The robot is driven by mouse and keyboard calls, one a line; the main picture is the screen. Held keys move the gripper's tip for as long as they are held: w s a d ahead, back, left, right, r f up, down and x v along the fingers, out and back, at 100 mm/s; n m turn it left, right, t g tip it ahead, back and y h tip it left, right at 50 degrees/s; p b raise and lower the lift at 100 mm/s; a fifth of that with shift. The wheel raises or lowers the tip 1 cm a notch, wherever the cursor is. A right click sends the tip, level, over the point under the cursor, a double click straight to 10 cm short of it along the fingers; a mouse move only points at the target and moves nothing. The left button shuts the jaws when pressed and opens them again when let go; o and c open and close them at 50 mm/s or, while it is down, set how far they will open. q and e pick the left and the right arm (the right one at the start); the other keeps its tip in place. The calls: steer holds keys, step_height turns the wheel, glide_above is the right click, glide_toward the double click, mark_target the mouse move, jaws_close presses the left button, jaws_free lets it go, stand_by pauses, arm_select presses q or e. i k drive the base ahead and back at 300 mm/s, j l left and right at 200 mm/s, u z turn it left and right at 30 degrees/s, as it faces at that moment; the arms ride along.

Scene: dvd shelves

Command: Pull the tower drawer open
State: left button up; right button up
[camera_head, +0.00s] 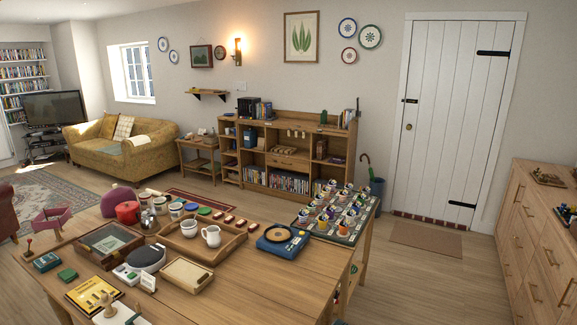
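A wooden shelf unit (269,127) stands against the back wall, well beyond the table. It has one visible drawer front (287,162) in its middle bay, under a cubby holding small brown items. That drawer looks closed, flush with the unit, and its handle is too small to make out well. I cannot tell whether this is the tower drawer. Neither of my grippers is in view.
A large wooden table (230,283) crowded with trays, pots and a blue turntable (283,240) fills the foreground. A sideboard with several drawers (534,240) stands at the right. Open floor (425,275) lies between them. A yellow sofa (122,152) is at the left.

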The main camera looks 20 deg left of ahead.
mark_target(291, 163)
steer(key=u, duration=0.75)
steer(key=j+u, duration=0.15)
steer(key=u, duration=0.2)
steer(key=j+u, duration=0.15)
steer(key=u, duration=0.25)
steer(key=i+j+u, duration=0.4)
steer(key=i+j, duration=0.2)
steer(key=j, duration=0.3)
steer(key=i+j+u, duration=0.45)
steer(key=i+j, duration=0.25)
steer(key=i+j+u, duration=0.1)
steer(key=i+u, duration=0.2)
steer(key=i, duration=3.3)
steer(key=i+z, duration=0.2)
steer(key=i, duration=0.3)
steer(key=i+z, duration=0.25)
steer(key=i, duration=0.25)
steer(key=i+j+z, duration=0.2)
steer(key=i, duration=0.3)
steer(key=i+l+z, duration=0.1)
steer(key=i+z, duration=0.95)
steer(key=i+j+z, duration=0.2)
steer(key=i, duration=1.5)
steer(key=l, duration=0.1)
